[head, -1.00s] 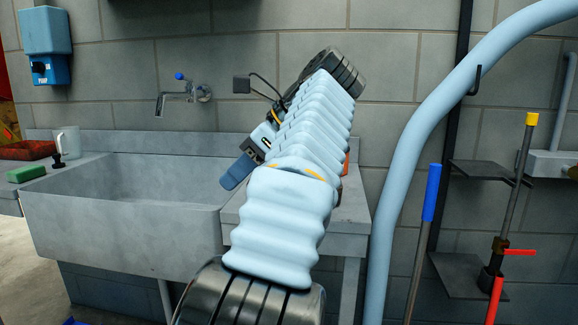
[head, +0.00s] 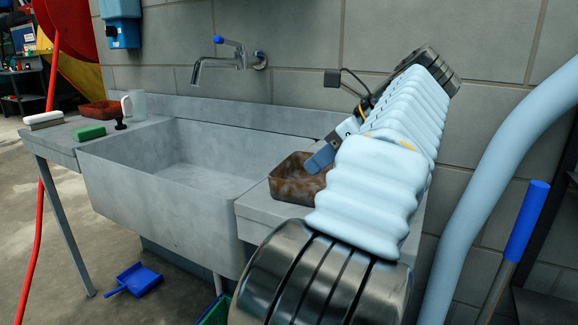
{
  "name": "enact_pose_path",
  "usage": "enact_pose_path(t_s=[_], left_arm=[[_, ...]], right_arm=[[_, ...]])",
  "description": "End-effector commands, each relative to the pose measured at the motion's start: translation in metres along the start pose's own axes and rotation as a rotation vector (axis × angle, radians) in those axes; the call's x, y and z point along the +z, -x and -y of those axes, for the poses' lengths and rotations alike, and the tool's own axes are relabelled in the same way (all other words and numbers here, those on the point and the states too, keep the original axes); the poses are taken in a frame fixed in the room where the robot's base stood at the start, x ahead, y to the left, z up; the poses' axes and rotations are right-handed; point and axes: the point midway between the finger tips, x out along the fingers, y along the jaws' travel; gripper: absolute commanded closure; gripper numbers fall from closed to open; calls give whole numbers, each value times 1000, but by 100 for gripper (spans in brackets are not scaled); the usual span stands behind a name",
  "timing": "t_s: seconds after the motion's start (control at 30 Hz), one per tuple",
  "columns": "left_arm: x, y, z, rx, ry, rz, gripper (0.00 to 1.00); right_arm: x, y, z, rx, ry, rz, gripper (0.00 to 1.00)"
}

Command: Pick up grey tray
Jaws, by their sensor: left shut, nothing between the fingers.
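No tray that is clearly grey shows in the head view. A rusty brown tray (head: 290,187) stands on the ledge right of the sink, partly hidden behind my arm. A second reddish-brown tray (head: 98,110) stands at the far left of the counter. My left gripper (head: 319,160) shows blue fingers in front of the right-hand tray's far side. It is shut with nothing held, and I cannot tell whether it touches the tray. My right gripper is not in view.
A deep grey sink (head: 165,215) with a tap (head: 228,62) fills the middle. A green sponge (head: 89,133), a clear jug (head: 134,105) and a white block (head: 44,119) are on the left counter. A blue dustpan (head: 136,279) lies on the floor. A pale blue pipe (head: 500,190) rises at right.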

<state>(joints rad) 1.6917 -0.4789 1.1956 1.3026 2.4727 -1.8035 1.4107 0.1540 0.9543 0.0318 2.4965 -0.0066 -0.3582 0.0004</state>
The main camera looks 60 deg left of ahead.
Motion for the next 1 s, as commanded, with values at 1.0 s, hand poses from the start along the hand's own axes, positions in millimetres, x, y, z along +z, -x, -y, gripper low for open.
enact_pose_path(t_s=[1.0], left_arm=[[36, -71, 4, -2, 1, -2, 100]], right_arm=[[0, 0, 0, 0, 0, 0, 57]])
